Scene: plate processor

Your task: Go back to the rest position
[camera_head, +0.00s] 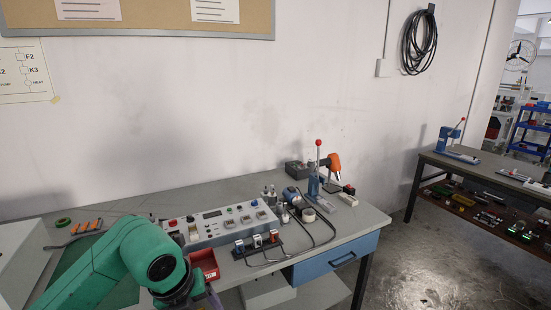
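My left arm (133,258), green with a dark joint, comes in from the lower left and reaches over the front of the workbench (362,221). It bends down at its round joint and leaves the picture at the bottom edge, so the fingers of my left gripper do not show. My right arm and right gripper are not in view. I cannot see whether either gripper holds anything.
A grey control box (220,224) with buttons stands on the bench behind my arm. A red bin (204,263) is close to the arm's right side. A red-knobbed lever press (314,180) and cables are further right. A second table (484,174) stands at right, beyond open floor.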

